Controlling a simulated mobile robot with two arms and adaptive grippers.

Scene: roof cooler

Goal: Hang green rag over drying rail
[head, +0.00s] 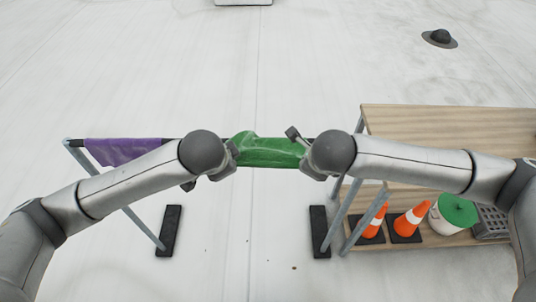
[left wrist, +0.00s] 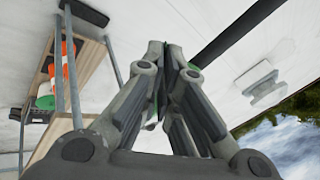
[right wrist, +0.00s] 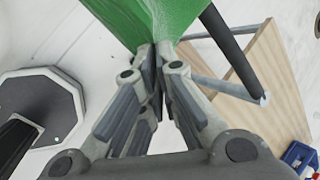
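The green rag (head: 268,151) is stretched between my two grippers in the head view, at the dark bar of the drying rail (head: 171,142). I cannot tell whether it rests on the bar. My left gripper (head: 230,160) is at the rag's left end; in the left wrist view its fingers (left wrist: 175,62) are closed together with a little green between them. My right gripper (head: 308,158) is at the rag's right end; in the right wrist view its fingers (right wrist: 157,60) are shut on the green cloth (right wrist: 150,20). The arms hide parts of the rail.
A purple cloth (head: 118,150) hangs on the rail's left part. A wooden shelf unit (head: 440,122) stands close on the right, with orange cones (head: 411,220) and a green-lidded white bucket (head: 457,211) on its lower board. The floor beyond the rail is mostly clear.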

